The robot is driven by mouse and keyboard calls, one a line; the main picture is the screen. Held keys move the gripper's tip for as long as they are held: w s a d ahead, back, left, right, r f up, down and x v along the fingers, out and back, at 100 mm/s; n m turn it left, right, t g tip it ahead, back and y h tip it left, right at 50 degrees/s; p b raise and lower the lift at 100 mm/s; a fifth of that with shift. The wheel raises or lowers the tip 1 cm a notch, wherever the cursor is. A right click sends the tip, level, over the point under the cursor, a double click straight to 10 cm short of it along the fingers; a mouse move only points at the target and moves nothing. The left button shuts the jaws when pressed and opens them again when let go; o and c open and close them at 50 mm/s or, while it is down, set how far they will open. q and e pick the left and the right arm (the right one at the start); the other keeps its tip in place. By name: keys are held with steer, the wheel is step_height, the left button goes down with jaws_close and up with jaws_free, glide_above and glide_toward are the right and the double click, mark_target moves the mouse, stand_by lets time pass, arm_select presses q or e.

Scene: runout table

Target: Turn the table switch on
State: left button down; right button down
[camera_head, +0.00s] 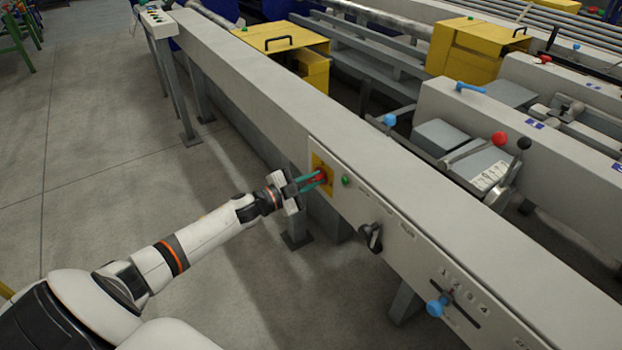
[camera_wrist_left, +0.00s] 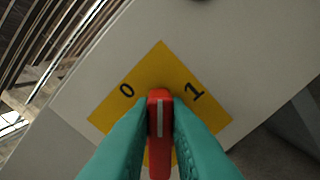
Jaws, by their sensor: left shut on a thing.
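The table switch (camera_head: 322,176) is a red handle on a yellow plate (camera_head: 317,160) set in the side panel of the long grey table. In the left wrist view the red handle (camera_wrist_left: 158,118) carries a white line. The yellow plate (camera_wrist_left: 108,117) bears a "0" to the left and a "1" to the right of the handle. The white line points straight up in that view, roughly midway between the two marks. My left gripper (camera_head: 310,181) is shut on the handle, with a green finger on each side of it. The fingers (camera_wrist_left: 160,130) hide part of the plate.
Right of the switch on the same panel are a green button (camera_head: 345,181), a black knob (camera_head: 372,236) and a blue-knobbed lever (camera_head: 436,306). The grey table (camera_head: 265,95) runs diagonally across the view. Open floor (camera_head: 95,150) lies to the left.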

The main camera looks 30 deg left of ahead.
arm_select(q)
steer(key=shift+s+d+f+m+b, duration=0.1)
steer(key=shift+f+m+b, duration=0.3)
steer(key=shift+m, duration=1.15)
steer(key=shift+d+f+m+b, duration=0.1)
steer(key=shift+m+b, duration=0.45)
steer(key=shift+m, duration=0.95)
steer(key=shift+s+d+f+m+b, duration=0.1)
steer(key=shift+f+m+b, duration=0.3)
steer(key=shift+m, duration=1.15)
arm_select(e)
steer(key=w+r, duration=0.5)
steer(key=r, duration=0.4)
steer(key=shift+w+a+t, duration=0.25)
steer(key=shift+a+t, duration=0.15)
arm_select(q)
steer(key=shift+r, duration=0.15)
steer(key=c, duration=1.4)
jaws_free()
